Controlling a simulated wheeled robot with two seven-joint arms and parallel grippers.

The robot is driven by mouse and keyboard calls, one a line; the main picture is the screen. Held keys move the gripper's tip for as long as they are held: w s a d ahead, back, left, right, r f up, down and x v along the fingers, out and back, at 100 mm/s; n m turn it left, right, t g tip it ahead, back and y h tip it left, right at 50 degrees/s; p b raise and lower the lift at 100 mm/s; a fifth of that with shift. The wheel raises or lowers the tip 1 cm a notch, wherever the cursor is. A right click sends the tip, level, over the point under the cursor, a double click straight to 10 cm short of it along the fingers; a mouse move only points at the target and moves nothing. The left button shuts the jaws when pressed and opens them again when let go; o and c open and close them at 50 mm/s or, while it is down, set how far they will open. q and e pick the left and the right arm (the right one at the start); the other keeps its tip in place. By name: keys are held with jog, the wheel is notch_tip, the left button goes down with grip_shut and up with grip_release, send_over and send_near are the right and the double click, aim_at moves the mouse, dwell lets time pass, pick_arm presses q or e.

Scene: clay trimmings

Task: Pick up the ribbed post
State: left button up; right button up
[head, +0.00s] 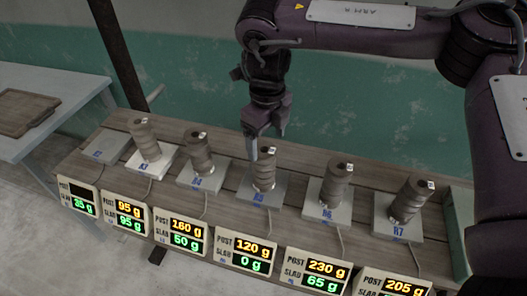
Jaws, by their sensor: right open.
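Several grey-brown ribbed posts stand upright on pale slabs along a wooden bench. The middle one (264,170) stands on the slab marked R5 (281,190). Others stand at R3 (146,141), R4 (199,157), R6 (335,186) and R7 (409,202). My right gripper (264,138) is open, pointing down at the top of the R5 post. One finger shows at the post's upper left. I cannot tell whether it touches the post. My left gripper is not in view.
The slab at the far left (105,147) bears no post. Displays line the bench front; the one before R5 (244,251) reads post 120 g, slab 0 g. A side table (60,120) with a brown tray (24,112) stands at left. A green wall is behind.

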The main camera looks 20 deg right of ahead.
aim_at(265, 150)
jog(key=shift+w+d+f, duration=0.1)
jog(key=shift+w+f, duration=0.05)
jog(key=shift+w, duration=0.2)
jog(key=shift+w+f, duration=0.15)
jog(key=shift+f, duration=0.15)
jog(key=shift+s+a+f+p, duration=0.1)
jog(key=shift+s+f+p, duration=0.1)
jog(key=shift+f+p, duration=0.3)
jog(key=shift+s+a+f+p, duration=0.15)
jog(key=shift+f+p, duration=0.1)
jog(key=shift+f, duration=0.45)
jog(key=f, duration=0.2)
jog(key=f+p, duration=0.1)
jog(key=shift+w+f, duration=0.25)
jog(key=shift+f, duration=0.4)
jog(key=c, duration=1.3)
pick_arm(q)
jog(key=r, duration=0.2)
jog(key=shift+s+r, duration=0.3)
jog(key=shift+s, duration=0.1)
pick_arm(e)
jog(key=shift+c, duration=0.9)
jog(key=shift+r, duration=0.1)
